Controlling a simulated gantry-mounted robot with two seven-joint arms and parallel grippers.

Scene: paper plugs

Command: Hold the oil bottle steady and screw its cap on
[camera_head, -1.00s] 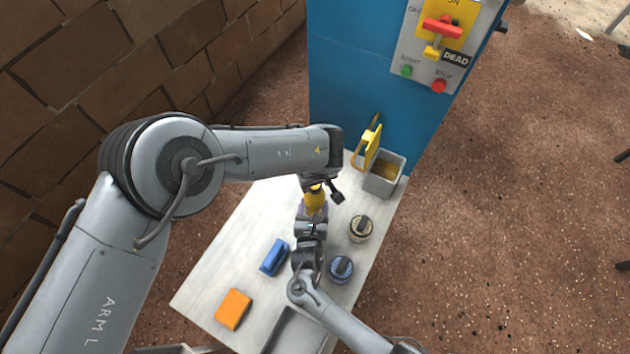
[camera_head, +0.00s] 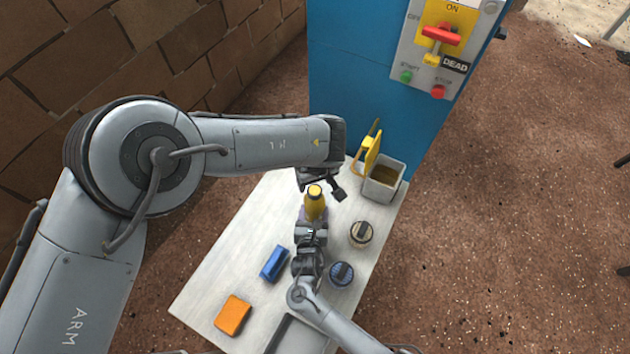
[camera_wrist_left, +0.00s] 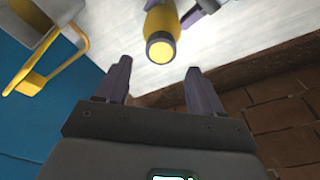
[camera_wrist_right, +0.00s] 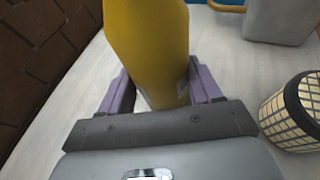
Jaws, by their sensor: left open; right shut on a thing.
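The yellow oil bottle (camera_head: 315,207) stands upright at the far part of the white table. My right gripper (camera_head: 312,228) is shut on its lower body; the right wrist view shows the bottle (camera_wrist_right: 148,45) between the purple fingers. The bottle top (camera_wrist_left: 160,48) shows a dark ring around a yellowish disc in the left wrist view; I cannot tell whether a separate cap is seated there. My left gripper (camera_wrist_left: 155,80) is open and empty, with the bottle top beyond its fingertips, apart from them. In the head view the left gripper (camera_head: 321,186) is above and beside the bottle, partly hidden by its arm.
A blue block (camera_head: 274,263) and orange block (camera_head: 232,314) lie left. A blue cabinet (camera_head: 360,70) rises behind.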

